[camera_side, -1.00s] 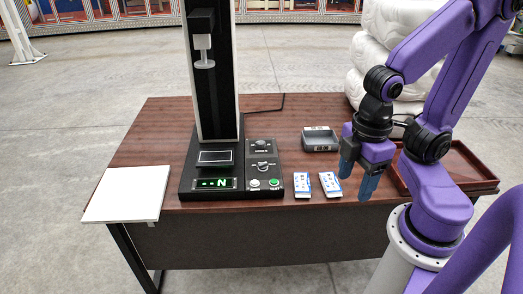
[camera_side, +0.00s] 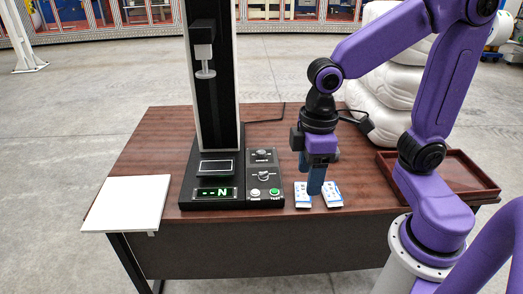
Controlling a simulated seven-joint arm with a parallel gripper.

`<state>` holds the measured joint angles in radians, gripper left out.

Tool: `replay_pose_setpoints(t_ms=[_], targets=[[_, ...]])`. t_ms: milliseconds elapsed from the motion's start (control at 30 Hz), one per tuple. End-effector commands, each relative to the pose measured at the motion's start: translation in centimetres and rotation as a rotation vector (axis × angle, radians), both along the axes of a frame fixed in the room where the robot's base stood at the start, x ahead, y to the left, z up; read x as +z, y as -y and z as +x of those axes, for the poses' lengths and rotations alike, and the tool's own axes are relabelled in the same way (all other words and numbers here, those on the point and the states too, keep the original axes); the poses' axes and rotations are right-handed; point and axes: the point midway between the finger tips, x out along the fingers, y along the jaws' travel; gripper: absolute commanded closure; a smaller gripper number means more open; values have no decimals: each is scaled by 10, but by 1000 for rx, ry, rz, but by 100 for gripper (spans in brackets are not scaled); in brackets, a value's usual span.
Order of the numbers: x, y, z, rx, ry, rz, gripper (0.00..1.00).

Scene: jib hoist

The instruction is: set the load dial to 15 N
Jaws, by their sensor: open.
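The control panel (camera_side: 264,181) stands at the right foot of a black test stand. The green display (camera_side: 214,193) shows dashes and an N. My gripper (camera_side: 310,174) is open and empty, pointing down to the right of the panel. It is apart from both knobs, and its fingers overlap the view just behind two small white-and-blue boxes (camera_side: 303,196).
A white button (camera_side: 255,193) and a green button (camera_side: 275,193) sit at the panel's front. The stand's column (camera_side: 214,90) rises left of it. A white board (camera_side: 126,202) lies at the table's left, a brown tray (camera_side: 455,175) at its right. The back left tabletop is clear.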

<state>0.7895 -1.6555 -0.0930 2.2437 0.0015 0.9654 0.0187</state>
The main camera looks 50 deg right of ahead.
Motion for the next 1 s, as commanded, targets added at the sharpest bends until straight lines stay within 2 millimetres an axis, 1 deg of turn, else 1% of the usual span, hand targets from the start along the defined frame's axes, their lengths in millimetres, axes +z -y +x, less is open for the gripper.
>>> replay_pose_setpoints(t_ms=[33,167,200,367,400,467,500,567,600,667,700,767,800,867,900,967,1000], targets=[[1,-5,21,-51,-2,-2,37],[4,-9,72,-179,-4,-4,37],[4,-10,88,-217,-5,-4,37],[2,0,151,-372,-7,-6,37],[1,4,167,-411,-10,-7,37],[-2,12,190,-468,-11,-8,37],[-4,19,205,-507,-11,-8,37],[-8,30,227,-565,-12,-9,37],[-10,39,241,-605,-13,-8,37],[-15,53,261,-663,-14,-9,37],[-18,64,274,-702,-16,-9,37],[-24,81,292,-760,-17,-10,37],[-28,93,303,-798,-17,-10,37],[-34,113,319,-856,-19,-9,37],[-38,127,328,-895,-20,-10,37],[-46,148,340,-953,-21,-10,37],[-51,163,347,-993,-23,-10,37]])
